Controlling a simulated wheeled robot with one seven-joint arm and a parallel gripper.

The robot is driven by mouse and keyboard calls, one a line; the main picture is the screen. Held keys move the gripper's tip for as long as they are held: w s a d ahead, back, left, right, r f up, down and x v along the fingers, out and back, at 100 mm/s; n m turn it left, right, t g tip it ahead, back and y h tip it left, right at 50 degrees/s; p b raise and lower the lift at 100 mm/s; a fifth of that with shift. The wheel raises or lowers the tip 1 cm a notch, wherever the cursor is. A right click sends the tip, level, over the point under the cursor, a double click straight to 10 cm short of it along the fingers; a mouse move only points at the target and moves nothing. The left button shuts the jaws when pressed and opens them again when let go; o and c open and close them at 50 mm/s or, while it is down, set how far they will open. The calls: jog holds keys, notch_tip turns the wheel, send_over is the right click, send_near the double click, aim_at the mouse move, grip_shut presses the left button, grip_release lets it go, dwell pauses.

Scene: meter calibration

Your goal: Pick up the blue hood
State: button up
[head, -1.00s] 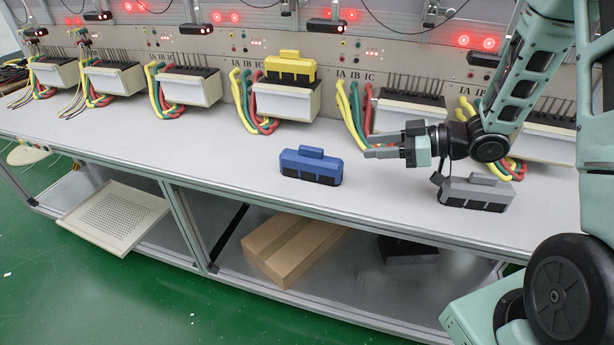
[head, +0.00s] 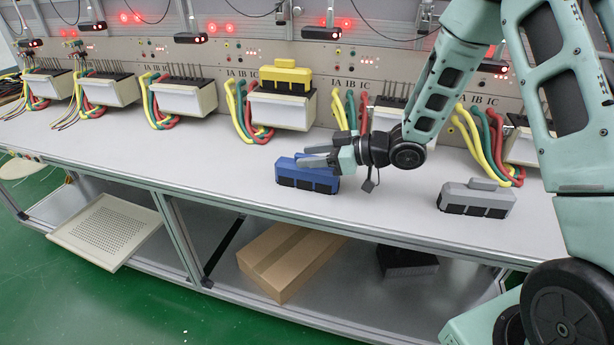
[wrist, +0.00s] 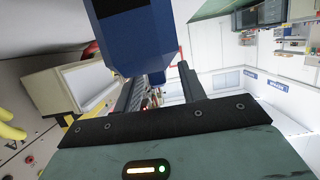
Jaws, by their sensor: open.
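The blue hood (head: 306,177) stands upright on the bench, with its black lower edge down. My gripper (head: 318,159) is open at the hood's upper right part, its fingers pointing left along the hood's top handle. The fingers partly cover the handle in the head view. In the wrist view the blue hood (wrist: 140,40) fills the upper middle, close in front of a gripper finger (wrist: 190,82). I cannot tell whether the fingers touch the hood.
A grey hood (head: 476,198) stands on the bench to the right. A yellow hood (head: 286,77) sits on a meter behind. Several meters with coloured cables line the back panel. A cardboard box (head: 290,262) lies on the lower shelf. The bench left of the blue hood is clear.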

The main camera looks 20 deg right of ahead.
jog(key=shift+x, duration=0.75)
jog(key=shift+d, duration=0.1)
grip_shut()
